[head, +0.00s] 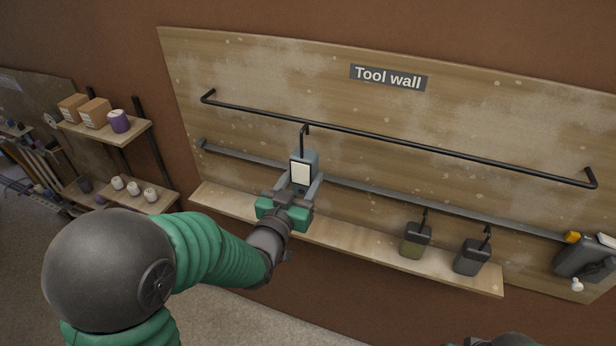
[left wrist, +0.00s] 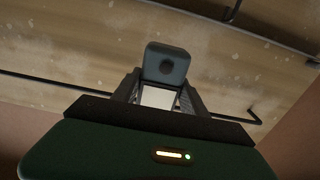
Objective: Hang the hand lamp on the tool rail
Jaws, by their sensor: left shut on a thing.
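The hand lamp (head: 301,172) is grey-blue with a white panel and a dark hook on top. My left gripper (head: 302,184) is shut on its lower body and holds it upright in front of the board. The hook top overlaps the black upper rail (head: 400,146); I cannot tell whether it rests on the rail or is just in front. In the left wrist view the lamp (left wrist: 166,64) sits between the fingers (left wrist: 160,95), with its hook hidden. The black rail (left wrist: 40,83) passes behind it.
A grey bar (head: 370,187) and a wooden shelf (head: 355,243) run below. An olive (head: 415,241) and a dark (head: 471,258) hooked item are at the lower right. A grey device (head: 583,258) is at the right end. The upper rail is bare right of the lamp.

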